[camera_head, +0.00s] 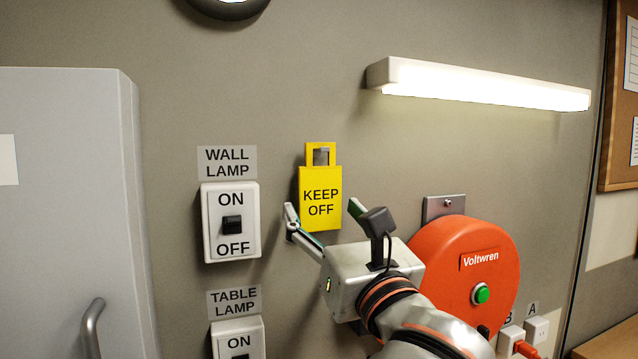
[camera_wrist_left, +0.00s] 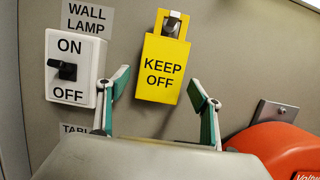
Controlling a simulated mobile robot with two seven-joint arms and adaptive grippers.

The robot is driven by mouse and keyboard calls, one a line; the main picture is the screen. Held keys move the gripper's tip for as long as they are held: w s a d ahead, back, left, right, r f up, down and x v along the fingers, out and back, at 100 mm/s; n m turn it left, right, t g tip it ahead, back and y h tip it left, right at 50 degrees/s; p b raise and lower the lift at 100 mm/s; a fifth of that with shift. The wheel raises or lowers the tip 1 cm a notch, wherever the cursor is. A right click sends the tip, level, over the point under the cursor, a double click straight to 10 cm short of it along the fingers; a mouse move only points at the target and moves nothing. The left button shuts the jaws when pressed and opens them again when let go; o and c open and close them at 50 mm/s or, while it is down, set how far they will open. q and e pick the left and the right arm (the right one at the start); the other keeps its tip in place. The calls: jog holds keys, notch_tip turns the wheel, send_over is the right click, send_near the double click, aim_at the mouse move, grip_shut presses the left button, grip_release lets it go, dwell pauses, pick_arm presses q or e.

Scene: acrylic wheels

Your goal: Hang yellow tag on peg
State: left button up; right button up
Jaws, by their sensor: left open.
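The yellow tag (camera_head: 320,185), marked KEEP OFF, is against the wall with its square loop at the top. The dark peg (camera_head: 322,155) shows inside the loop, so the tag appears to hang on it. In the left wrist view the tag (camera_wrist_left: 163,68) tilts slightly, and the peg (camera_wrist_left: 172,25) shows through its loop. My left gripper (camera_head: 323,213) is open, its fingers spread to either side of the tag's lower part, seemingly apart from it. Both fingers also show in the left wrist view (camera_wrist_left: 159,84). My right gripper is not in view.
The WALL LAMP switch (camera_head: 232,222) is left of the tag, with the TABLE LAMP switch (camera_head: 238,341) below. A red-orange Voltwren reel (camera_head: 470,275) and a metal plate (camera_head: 443,207) are at right. A lit lamp (camera_head: 480,84) is above right; a grey cabinet (camera_head: 65,220) stands left.

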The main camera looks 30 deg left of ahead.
pick_arm(q)
jog(key=shift+d, duration=0.1)
jog(key=c, duration=1)
jog(key=shift+r, duration=0.15)
jog(key=shift+r+p, duration=0.5)
jog(key=shift+r, duration=0.05)
jog(key=shift+s+d, duration=1.2)
jog(key=shift+d, duration=0.15)
jog(key=shift+d, duration=0.15)
